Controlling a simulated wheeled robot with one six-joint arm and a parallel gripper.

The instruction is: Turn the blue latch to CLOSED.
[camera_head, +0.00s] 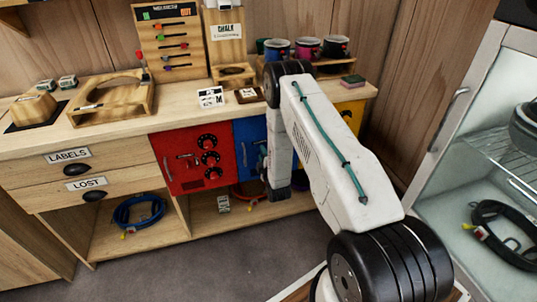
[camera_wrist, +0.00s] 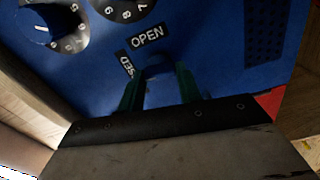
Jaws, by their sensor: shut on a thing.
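The blue latch (camera_wrist: 159,70) shows in the wrist view on a blue panel (camera_wrist: 215,55). My gripper (camera_wrist: 160,88) has its green fingers on either side of the latch and is shut on it. The OPEN label (camera_wrist: 147,38) is just above the latch. A second label (camera_wrist: 125,66), ending in "SED", is tilted and partly hidden by the left finger. I cannot tell which label the latch points to. In the head view the blue panel (camera_head: 244,139) is mostly behind my arm, and my gripper (camera_head: 262,158) is in front of it; the latch cannot be made out there.
Numbered dials (camera_wrist: 55,25) are above and left of the latch. A red panel (camera_head: 195,160) with dials stands left of the blue one, a yellow panel (camera_head: 351,113) right. The wooden counter (camera_head: 120,128) above holds mugs and boards. A glass cabinet (camera_head: 465,110) is at right.

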